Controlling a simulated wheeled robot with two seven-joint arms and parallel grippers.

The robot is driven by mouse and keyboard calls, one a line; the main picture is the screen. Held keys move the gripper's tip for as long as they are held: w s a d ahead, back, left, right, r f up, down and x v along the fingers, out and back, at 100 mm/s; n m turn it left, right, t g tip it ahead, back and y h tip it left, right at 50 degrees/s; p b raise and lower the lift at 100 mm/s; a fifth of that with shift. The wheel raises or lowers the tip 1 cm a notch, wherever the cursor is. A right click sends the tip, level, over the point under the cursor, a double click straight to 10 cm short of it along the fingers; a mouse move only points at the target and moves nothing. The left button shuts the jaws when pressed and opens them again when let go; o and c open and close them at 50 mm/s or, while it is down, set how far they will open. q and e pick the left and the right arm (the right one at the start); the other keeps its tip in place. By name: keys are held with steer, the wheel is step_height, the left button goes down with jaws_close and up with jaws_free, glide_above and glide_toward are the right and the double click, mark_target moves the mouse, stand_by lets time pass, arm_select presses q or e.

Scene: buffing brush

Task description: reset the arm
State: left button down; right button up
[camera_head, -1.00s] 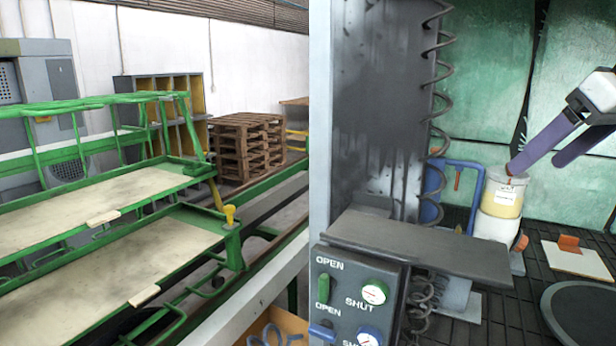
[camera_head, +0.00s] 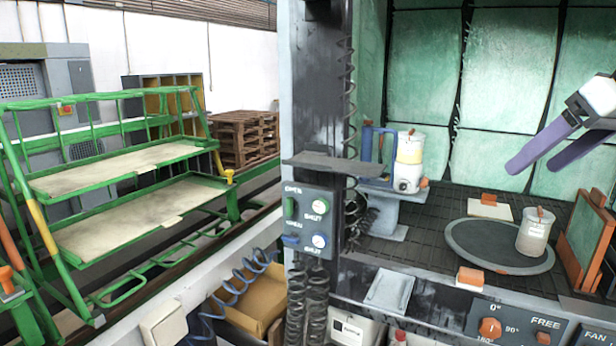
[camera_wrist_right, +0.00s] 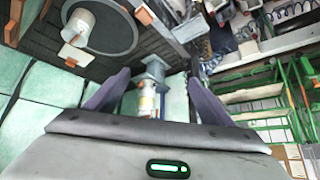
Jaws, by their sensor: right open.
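My right gripper (camera_head: 531,167) hangs in the upper right of the head view, in front of the green booth wall. Its two purple fingers are spread and nothing is between them. That container (camera_head: 409,162) stands at the back left of the booth in the head view. My left gripper is not in view.
A round dark turntable (camera_head: 480,250) holds a pale cup (camera_head: 535,236). A framed panel (camera_head: 585,237) stands at the right. A control box with valves (camera_head: 305,222) sits on the booth's left post. A green rack (camera_head: 130,205) stands at the left.

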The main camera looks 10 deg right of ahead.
step_height(320, 180, down, 16)
steer(key=w+m+y, duration=0.2)
steer(key=m+y, duration=0.1)
steer(key=y, duration=0.3)
steer(key=s+a+f+m+t+y, duration=0.1)
steer(key=a+f+m+t+y, duration=0.15)
steer(key=a+f, duration=0.45)
steer(key=s+a+f+m+t+y, duration=0.1)
steer(key=a+f+m+y, duration=0.2)
steer(key=f, duration=0.6)
steer(key=s+a+f+n+g+h, duration=0.1)
steer(key=s+f+n+g+h, duration=0.35)
steer(key=f, duration=0.95)
steer(key=s+a+f+n+g+h, duration=0.15)
steer(key=s+f+h, duration=0.5)
steer(key=f, duration=0.75)
steer(key=s+a+f+n+t, duration=0.1)
steer(key=s+a+n+t, duration=0.1)
steer(key=s+a+n, duration=0.45)
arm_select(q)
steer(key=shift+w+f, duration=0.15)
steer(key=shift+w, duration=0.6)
arm_select(e)
steer(key=a+m+t, duration=0.1)
steer(key=a+m, duration=0.1)
steer(key=a, duration=1)
steer(key=shift+r+m+y, duration=0.15)
steer(key=shift+m+y, duration=0.2)
steer(key=shift+m, duration=0.05)
